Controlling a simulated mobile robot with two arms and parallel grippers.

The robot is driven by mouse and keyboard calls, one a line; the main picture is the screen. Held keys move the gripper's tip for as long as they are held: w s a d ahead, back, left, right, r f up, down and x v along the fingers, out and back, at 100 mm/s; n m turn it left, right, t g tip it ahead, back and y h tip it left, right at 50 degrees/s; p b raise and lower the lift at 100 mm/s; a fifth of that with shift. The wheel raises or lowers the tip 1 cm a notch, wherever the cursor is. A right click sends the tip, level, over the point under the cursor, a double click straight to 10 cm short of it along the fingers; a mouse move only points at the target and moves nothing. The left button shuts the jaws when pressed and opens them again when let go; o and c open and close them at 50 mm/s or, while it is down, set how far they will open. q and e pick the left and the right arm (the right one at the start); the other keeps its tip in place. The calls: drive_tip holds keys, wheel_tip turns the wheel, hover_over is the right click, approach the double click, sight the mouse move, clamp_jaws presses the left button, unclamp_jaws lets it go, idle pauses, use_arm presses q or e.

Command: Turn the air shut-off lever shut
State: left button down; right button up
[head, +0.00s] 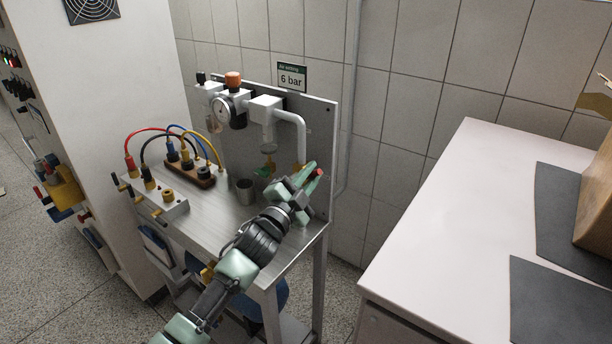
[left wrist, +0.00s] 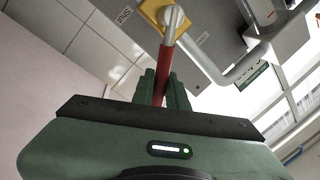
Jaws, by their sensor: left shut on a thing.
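The air shut-off lever has a red handle, seen in the left wrist view (left wrist: 163,67), running from a grey pivot on a yellow plate (left wrist: 150,10) down between my green fingers. A "Shut" label (left wrist: 124,15) is on the panel beside the plate; another label (left wrist: 203,38) is too small to read. My left gripper (left wrist: 164,88) is shut on the handle. In the head view my left gripper (head: 312,175) is at the right side of the grey panel, with the red lever tip (head: 319,172) showing at its fingers. My right gripper is not in view.
The metal bench (head: 222,213) carries a grey cup (head: 245,191) and a terminal block with coloured cables (head: 190,172). White pipework (head: 300,132) and a gauge (head: 223,108) are on the panel above. A pale counter (head: 455,215) stands at the right.

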use_arm(q)
drive_tip(key=shift+s+d+f+m+g+h+b, duration=0.3)
drive_tip(key=shift+f+m+b, duration=0.5)
drive_tip(key=shift+m, duration=0.6)
drive_tip(key=shift+d+f+m+g+h+b, duration=0.1)
drive_tip(key=shift+f+m+h+b, duration=0.35)
drive_tip(key=shift+f+m+b, duration=0.7)
drive_tip(key=shift+s+d+f+m+g+h+b, duration=0.15)
drive_tip(key=shift+f+m+h+b, duration=0.35)
drive_tip(key=shift+m, duration=1.15)
drive_tip(key=c, duration=1.4)
unclamp_jaws()
drive_tip(key=shift+r, duration=0.15)
drive_tip(key=v, duration=0.7)
drive_tip(key=shift+s+a, duration=0.2)
drive_tip(key=shift+s, duration=0.15)
